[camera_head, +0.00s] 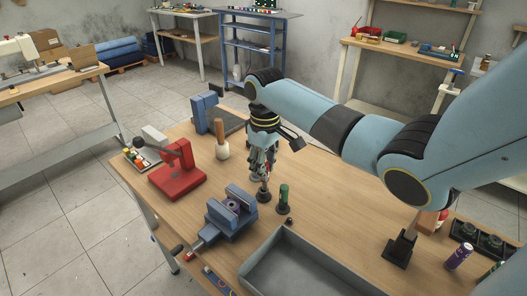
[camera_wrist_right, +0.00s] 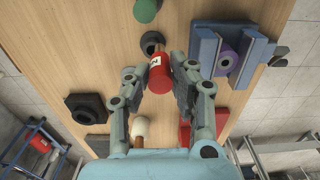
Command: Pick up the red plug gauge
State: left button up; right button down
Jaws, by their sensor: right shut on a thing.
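The red plug gauge (camera_wrist_right: 158,78) is a red cylinder with a white marked label, seen in the right wrist view between the two fingers. My right gripper (camera_wrist_right: 158,88) is shut on it. In the head view my right gripper (camera_head: 262,176) points down over the table and its fingers hide most of the gauge. A dark round stand (camera_head: 264,196) is just below the fingers; I cannot tell whether the gauge is still in it. The green plug gauge (camera_head: 284,195) stands upright in its own dark base to the right. My left gripper is not in view.
A blue vise (camera_head: 232,212) is close in front and left. A red press (camera_head: 176,172) and a wooden-handled mallet (camera_head: 221,142) stand further left. A grey tray (camera_head: 290,262) lies at the front.

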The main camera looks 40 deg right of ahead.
pick_arm(q)
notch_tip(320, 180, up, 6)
jog(key=p, duration=0.5)
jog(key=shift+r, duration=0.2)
pick_arm(e)
jog(key=s+a+r, duration=0.5)
jog(key=s, duration=0.2)
jog(key=shift+s+a+r, duration=0.35)
jog(key=shift+r, duration=0.05)
